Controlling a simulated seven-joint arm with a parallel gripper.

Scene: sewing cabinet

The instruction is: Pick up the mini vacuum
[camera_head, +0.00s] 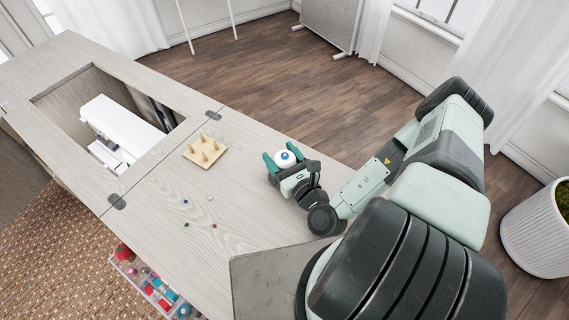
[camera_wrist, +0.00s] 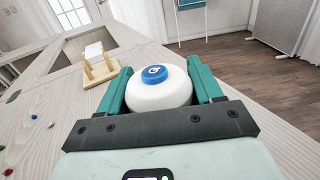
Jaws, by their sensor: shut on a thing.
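The mini vacuum (camera_head: 286,158) is a small round white body with a blue button on top. In the wrist view the mini vacuum (camera_wrist: 158,90) sits between the two teal fingers, its blue top facing up. My gripper (camera_head: 284,161) is shut on it, one finger on each side, near the right edge of the wooden cabinet top (camera_head: 180,225). The underside of the vacuum is hidden behind the gripper, so I cannot tell whether it touches the top. My gripper (camera_wrist: 161,84) fills the lower part of the wrist view.
A wooden peg stand (camera_head: 205,152) stands left of my gripper. Several tiny coloured bits (camera_head: 186,225) lie on the top. A white sewing machine (camera_head: 120,126) sits in the cabinet opening. A drawer of sewing supplies (camera_head: 150,285) is below the front edge.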

